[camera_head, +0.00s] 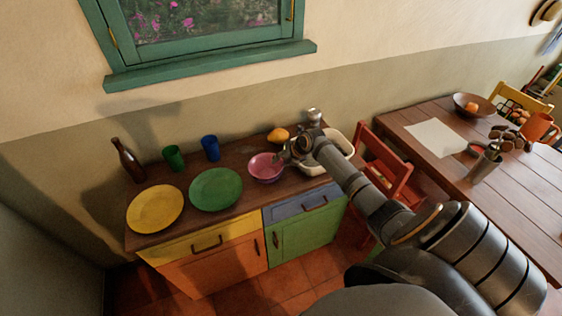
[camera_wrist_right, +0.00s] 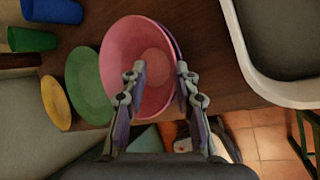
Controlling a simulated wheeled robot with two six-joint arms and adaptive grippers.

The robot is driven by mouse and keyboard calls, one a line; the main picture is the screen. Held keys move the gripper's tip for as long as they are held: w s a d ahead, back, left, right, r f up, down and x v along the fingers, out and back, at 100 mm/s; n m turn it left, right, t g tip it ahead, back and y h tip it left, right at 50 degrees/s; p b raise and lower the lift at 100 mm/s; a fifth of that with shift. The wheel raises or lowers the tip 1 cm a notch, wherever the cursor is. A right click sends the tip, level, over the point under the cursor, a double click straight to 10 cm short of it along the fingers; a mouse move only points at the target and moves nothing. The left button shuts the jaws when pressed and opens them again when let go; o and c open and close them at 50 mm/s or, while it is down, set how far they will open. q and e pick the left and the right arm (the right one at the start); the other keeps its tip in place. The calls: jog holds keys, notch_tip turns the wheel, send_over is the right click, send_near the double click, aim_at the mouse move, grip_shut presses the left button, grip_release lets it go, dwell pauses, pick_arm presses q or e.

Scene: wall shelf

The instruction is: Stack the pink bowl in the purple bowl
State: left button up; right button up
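The pink bowl (camera_head: 265,165) is on the wooden cabinet top, right of the green plate. It fills the middle of the right wrist view (camera_wrist_right: 120,50). A thin purple rim, the purple bowl (camera_wrist_right: 178,45), shows along its right side; the pink bowl appears to sit inside it, though most of the purple bowl is hidden. My right gripper (camera_head: 284,158) is at the right side of the bowls. In the wrist view its fingers (camera_wrist_right: 158,75) are apart, one over the pink bowl's inside, the other by the outer rim. My left gripper is not in view.
A green plate (camera_head: 216,189) and yellow plate (camera_head: 155,209) lie left. Green cup (camera_head: 173,158), blue cup (camera_head: 210,148) and brown bottle (camera_head: 127,160) stand behind them. An orange fruit (camera_head: 278,135) is behind the bowls. A white basin (camera_head: 312,168) is close on the right.

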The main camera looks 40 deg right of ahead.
jog(key=shift+r, duration=0.15)
jog(key=shift+s+r+p, duration=0.1)
jog(key=shift+r+p, duration=0.7)
jog(key=shift+p, duration=0.15)
pick_arm(q)
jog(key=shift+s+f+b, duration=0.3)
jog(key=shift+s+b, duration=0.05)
jog(key=shift+b, duration=0.85)
pick_arm(e)
jog(key=v, duration=1.1)
jog(key=shift+s, duration=0.25)
